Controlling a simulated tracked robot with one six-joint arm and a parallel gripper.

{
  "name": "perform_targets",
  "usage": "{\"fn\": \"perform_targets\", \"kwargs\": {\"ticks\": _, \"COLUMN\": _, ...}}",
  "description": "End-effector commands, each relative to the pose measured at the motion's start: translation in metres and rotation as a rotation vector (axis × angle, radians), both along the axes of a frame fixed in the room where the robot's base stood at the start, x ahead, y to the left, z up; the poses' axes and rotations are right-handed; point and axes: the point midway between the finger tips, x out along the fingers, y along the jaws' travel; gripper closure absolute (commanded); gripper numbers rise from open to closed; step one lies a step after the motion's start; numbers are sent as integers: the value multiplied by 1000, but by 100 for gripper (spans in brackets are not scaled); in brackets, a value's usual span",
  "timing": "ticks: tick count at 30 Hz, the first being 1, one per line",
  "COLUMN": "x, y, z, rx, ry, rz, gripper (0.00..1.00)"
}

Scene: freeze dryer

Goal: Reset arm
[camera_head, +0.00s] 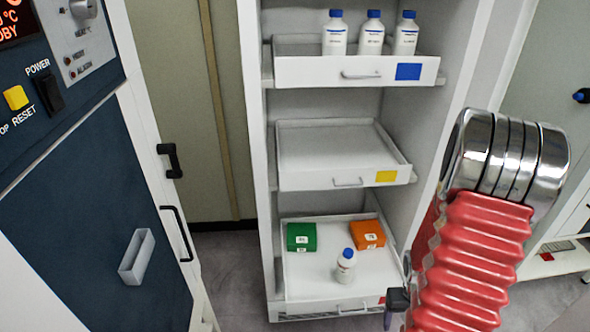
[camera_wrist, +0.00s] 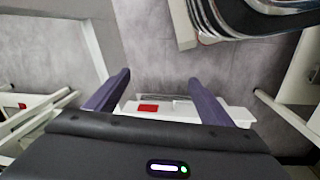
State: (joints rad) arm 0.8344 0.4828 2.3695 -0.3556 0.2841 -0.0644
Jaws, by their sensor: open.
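My gripper (camera_wrist: 158,82) is open in the wrist view, with its two purple-grey fingers apart and nothing between them. Beyond the fingers is the front of a white drawer with a red label (camera_wrist: 148,108). In the head view my red, ribbed arm with silver rings fills the right side. A small dark part of my gripper (camera_head: 397,300) shows beside the lowest drawer's right end; its fingertips are not clear there.
A white shelf unit has three drawers: the top (camera_head: 300,72) holds three blue-capped bottles, the middle (camera_head: 300,180) is empty, the lowest (camera_head: 300,285) holds a green box (camera_head: 301,237), an orange box (camera_head: 367,234) and a bottle (camera_head: 345,267). A dark blue machine (camera_head: 85,220) stands left.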

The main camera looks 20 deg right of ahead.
Motion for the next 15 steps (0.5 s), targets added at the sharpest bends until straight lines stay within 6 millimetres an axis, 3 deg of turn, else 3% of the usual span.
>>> {"fn": "perform_targets", "kwargs": {"ticks": 3, "x": 9, "y": 12, "z": 29, "rx": -9, "ry": 10, "rz": -5, "gripper": 25}}
{"fn": "perform_targets", "kwargs": {"ticks": 15, "x": 29, "y": 67, "z": 116, "rx": -10, "ry": 9, "rz": -9, "gripper": 25}}
